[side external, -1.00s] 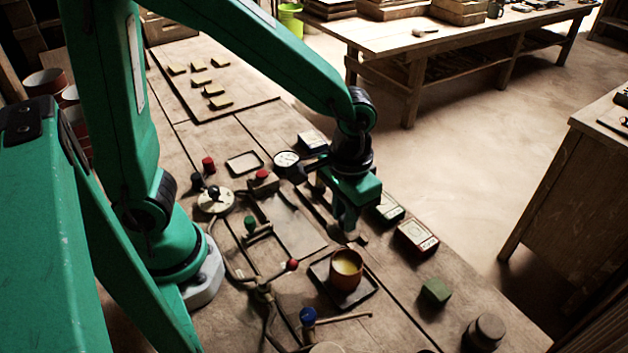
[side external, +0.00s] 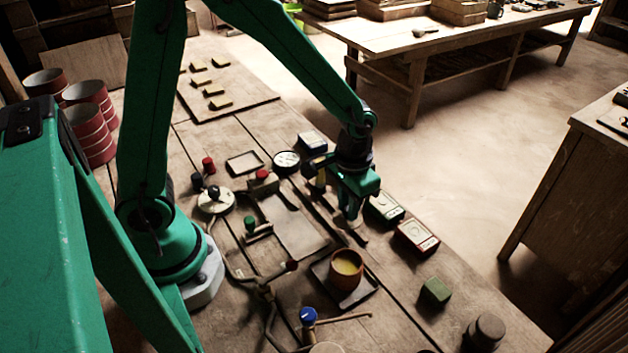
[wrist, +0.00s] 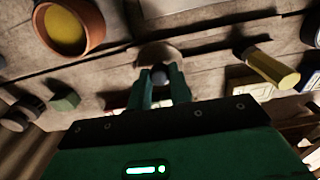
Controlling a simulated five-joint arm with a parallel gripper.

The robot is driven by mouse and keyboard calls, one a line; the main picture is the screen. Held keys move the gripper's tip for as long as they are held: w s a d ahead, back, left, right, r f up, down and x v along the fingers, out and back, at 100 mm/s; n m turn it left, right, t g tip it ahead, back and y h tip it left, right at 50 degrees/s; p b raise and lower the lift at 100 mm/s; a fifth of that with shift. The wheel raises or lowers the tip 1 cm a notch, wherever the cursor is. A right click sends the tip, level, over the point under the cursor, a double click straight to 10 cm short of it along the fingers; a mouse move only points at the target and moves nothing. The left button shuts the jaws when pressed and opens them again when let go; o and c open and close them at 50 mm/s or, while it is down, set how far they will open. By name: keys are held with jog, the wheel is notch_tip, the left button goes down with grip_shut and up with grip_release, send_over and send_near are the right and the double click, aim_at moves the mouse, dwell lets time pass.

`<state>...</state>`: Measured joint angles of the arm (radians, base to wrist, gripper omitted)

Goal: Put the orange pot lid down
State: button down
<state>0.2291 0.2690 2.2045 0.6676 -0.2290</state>
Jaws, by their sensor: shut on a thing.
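The pot lid shows in the wrist view as a tan-orange disc (wrist: 158,52) with a small grey knob (wrist: 160,77). My gripper (wrist: 160,80) is shut on that knob. In the side view my gripper (side external: 352,222) points down over the bench, beyond the pot, and the lid is a small, partly hidden shape under the fingers. The lid is close to the bench top; I cannot tell whether it touches. The orange pot (side external: 347,279), with yellow contents, stands open on a dark square tray (side external: 326,275). The pot also shows at upper left in the wrist view (wrist: 93,30).
Meter boxes (side external: 416,237) stand right of my gripper, and a green block (side external: 435,291) sits nearer the front. A branched lever stand (side external: 265,292) is left of the pot. A yellow cylinder (wrist: 272,70) lies right of the lid in the wrist view.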

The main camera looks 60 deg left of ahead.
jog(key=shift+f, duration=1.4)
jog(key=c, duration=1.3)
grip_release()
jog(key=shift+f, duration=0.1)
jog(key=shift+r, duration=6.15)
